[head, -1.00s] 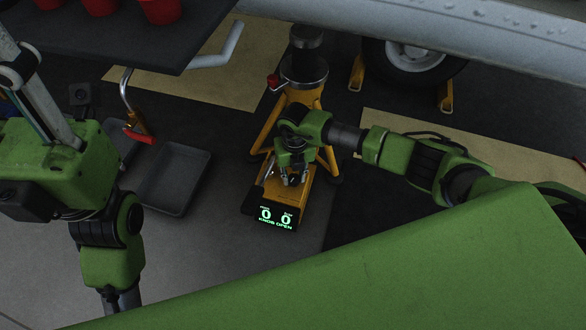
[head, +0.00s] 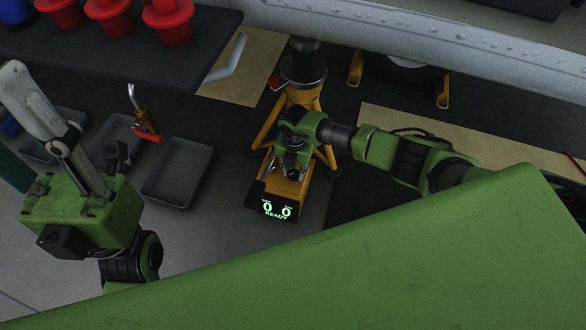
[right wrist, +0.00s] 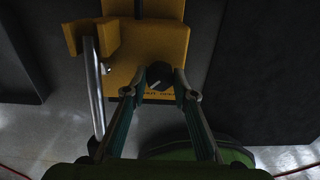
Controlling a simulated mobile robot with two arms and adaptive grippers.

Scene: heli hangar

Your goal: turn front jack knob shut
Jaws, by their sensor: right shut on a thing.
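The front jack (head: 303,98) is yellow with splayed legs and a dark round top. Its yellow pump block (head: 289,188) has a small screen (head: 276,209) reading 0, 0 and READY. The dark knob (right wrist: 159,73) with a pale mark shows on the yellow block in the right wrist view. My right gripper (head: 291,172) points down over the block, its fingers shut on the knob from both sides; in the head view they hide it. My left gripper (head: 50,140) is at the left, close to the camera and away from the jack; its jaw state is unclear.
A metal lever (right wrist: 94,85) stands beside the knob. Grey trays (head: 178,174) lie on the floor left of the jack. A dark table (head: 215,45) with red containers (head: 168,20) is at upper left. A white aircraft part (head: 430,40) spans the top.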

